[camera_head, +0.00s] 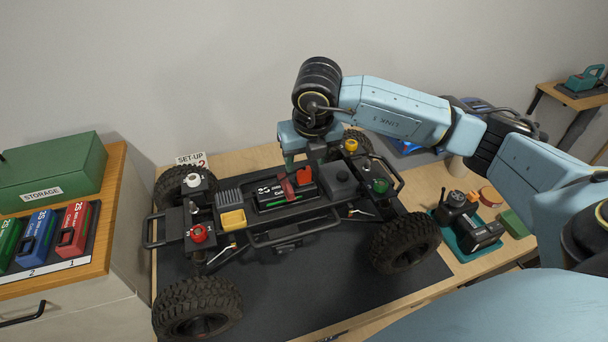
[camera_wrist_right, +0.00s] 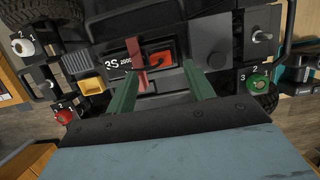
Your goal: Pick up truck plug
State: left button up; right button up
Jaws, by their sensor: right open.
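The orange-red truck plug (camera_head: 304,175) sits at the right end of the black battery (camera_head: 270,196) in the middle of the truck (camera_head: 290,218). It also shows in the right wrist view (camera_wrist_right: 159,58), beside a red strap (camera_wrist_right: 136,60) that crosses the battery. My right gripper (camera_head: 304,160) is just behind and above the plug in the head view. In the right wrist view its two green fingers (camera_wrist_right: 161,72) are apart, with the plug ahead between their tips and nothing held. My left gripper is in neither view.
Coloured caps stand at the truck's corners, such as a red one (camera_head: 198,233) and a green one (camera_head: 380,186). A yellow box (camera_head: 232,220) sits beside the battery. A teal tray (camera_head: 462,245) is right of the truck; colored packs (camera_head: 74,228) stand left.

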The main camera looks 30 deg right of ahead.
aim_at(305, 170)
jog(key=x, duration=0.4)
jog(key=shift+d+f, duration=0.1)
jog(key=shift+f, duration=0.15)
jog(key=shift+c, duration=0.3)
jog(key=c, duration=1)
